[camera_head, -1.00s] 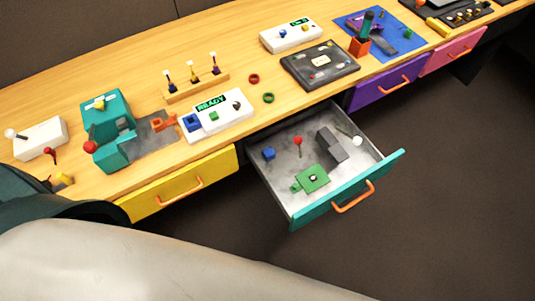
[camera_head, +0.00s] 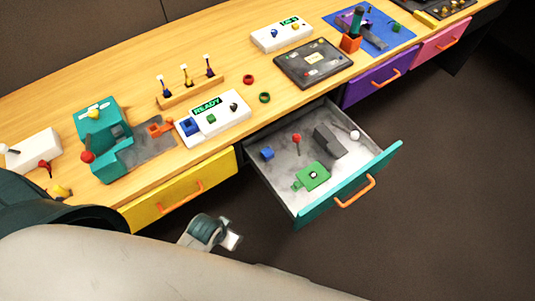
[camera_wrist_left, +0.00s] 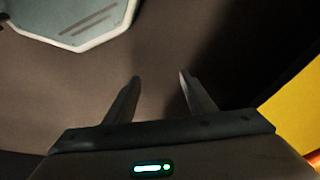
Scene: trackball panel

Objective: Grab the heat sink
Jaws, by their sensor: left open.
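A dark grey stepped block (camera_head: 330,142), which looks like the heat sink, lies in the open teal-fronted drawer (camera_head: 361,180), towards its right side. Fine detail on it is too small to tell. My left gripper (camera_wrist_left: 159,80) is open and empty in the left wrist view, with only dark floor between its fingers. In the head view, a grey and teal part of my left arm (camera_head: 208,232) shows below the yellow drawer, left of the open drawer and apart from it. The fingers are not clear there. My right gripper is not in view.
The drawer also holds a green block (camera_head: 312,177), a blue cube (camera_head: 267,154), a red-topped pin (camera_head: 296,138) and a white-knobbed stick (camera_head: 354,135). The closed yellow drawer (camera_head: 180,190) is left of it. The wooden desk (camera_head: 130,80) above carries several devices. Floor in front is clear.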

